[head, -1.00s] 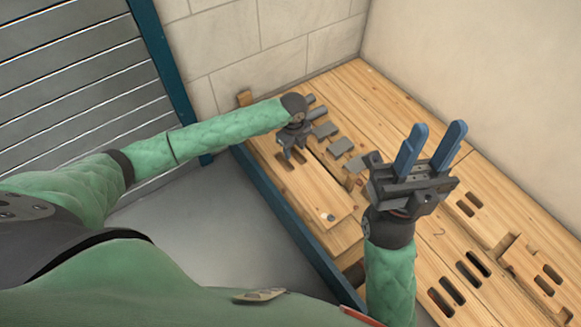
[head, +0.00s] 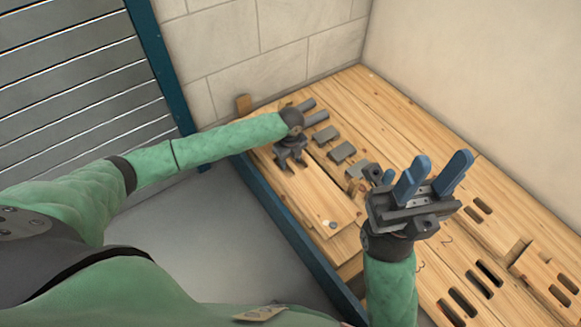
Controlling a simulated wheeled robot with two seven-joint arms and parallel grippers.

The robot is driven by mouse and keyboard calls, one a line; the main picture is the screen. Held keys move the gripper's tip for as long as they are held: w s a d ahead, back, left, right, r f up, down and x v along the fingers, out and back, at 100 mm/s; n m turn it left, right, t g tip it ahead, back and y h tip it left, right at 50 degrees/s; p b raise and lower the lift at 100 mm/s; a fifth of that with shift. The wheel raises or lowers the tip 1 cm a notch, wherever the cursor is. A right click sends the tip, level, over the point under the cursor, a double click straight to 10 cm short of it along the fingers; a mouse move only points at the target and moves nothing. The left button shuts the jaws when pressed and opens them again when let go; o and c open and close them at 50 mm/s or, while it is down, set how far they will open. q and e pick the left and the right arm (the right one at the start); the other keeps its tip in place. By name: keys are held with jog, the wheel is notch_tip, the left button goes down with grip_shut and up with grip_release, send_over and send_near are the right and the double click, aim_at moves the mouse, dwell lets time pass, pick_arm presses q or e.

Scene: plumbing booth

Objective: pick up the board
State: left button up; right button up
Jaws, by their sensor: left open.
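A light wooden board (head: 325,198) lies along the front left part of the wooden bench, with a small round grey spot near its near end. My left gripper (head: 291,164) is over the far end of this board, pointing down, with its fingers apart. The slots at that end are partly hidden by it, and I cannot tell whether the fingers touch the board. My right gripper (head: 432,179) is raised above the bench, its two blue fingers pointing up and apart, with nothing between them.
Several grey blocks (head: 342,152) lie in a row beyond the board. The bench (head: 440,262) has more slots and a slotted wooden piece (head: 548,262) at the right. A blue edge (head: 290,235) runs along its front. Walls close off the back and right.

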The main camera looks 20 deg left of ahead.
pick_arm(q)
jog(key=shift+f, duration=0.25)
grip_shut()
jog(key=shift+r, duration=0.1)
